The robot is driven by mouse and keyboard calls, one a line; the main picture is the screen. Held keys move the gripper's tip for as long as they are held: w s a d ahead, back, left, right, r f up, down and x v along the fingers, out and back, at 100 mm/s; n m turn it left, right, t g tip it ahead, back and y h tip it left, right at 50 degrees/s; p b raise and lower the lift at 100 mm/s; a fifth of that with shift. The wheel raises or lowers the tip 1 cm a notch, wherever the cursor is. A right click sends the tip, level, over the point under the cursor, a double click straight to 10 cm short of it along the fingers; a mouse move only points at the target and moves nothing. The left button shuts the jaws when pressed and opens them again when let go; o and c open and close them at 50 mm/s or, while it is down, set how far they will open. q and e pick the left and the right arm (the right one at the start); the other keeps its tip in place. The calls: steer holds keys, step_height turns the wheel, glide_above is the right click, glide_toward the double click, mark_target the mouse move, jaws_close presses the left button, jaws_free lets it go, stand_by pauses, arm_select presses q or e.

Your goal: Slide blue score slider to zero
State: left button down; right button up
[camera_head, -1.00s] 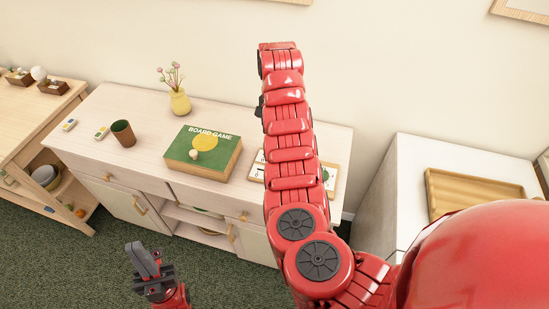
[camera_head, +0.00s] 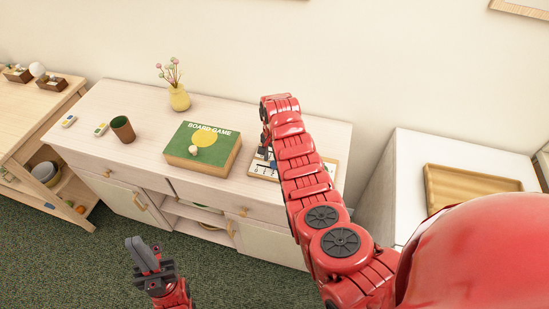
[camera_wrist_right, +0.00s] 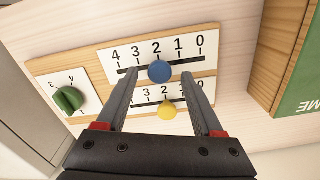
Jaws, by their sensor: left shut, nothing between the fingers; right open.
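The score board (camera_wrist_right: 214,52) shows in the right wrist view, with two slots marked 4 to 0. The blue score slider (camera_wrist_right: 159,71) is a round knob on the upper slot, at the 2 mark; 0 is to its right in this view. My right gripper (camera_wrist_right: 146,72) is open, its fingers either side of the blue knob in the picture; whether they touch it I cannot tell. In the head view my arm hides much of the board (camera_head: 258,170). My left gripper (camera_head: 135,241) is shut and empty, low in front of the cabinet.
A yellow slider (camera_wrist_right: 167,110) sits on the lower slot near 2, and a green dial (camera_wrist_right: 68,99) is beside the slots. A board game box (camera_head: 203,148), a cup (camera_head: 122,129) and a vase (camera_head: 179,98) stand on the cabinet (camera_head: 145,105). A wooden tray (camera_head: 470,190) lies at the right.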

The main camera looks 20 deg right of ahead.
steer(key=shift+f, duration=0.25)
jaws_close()
stand_by(1.4)
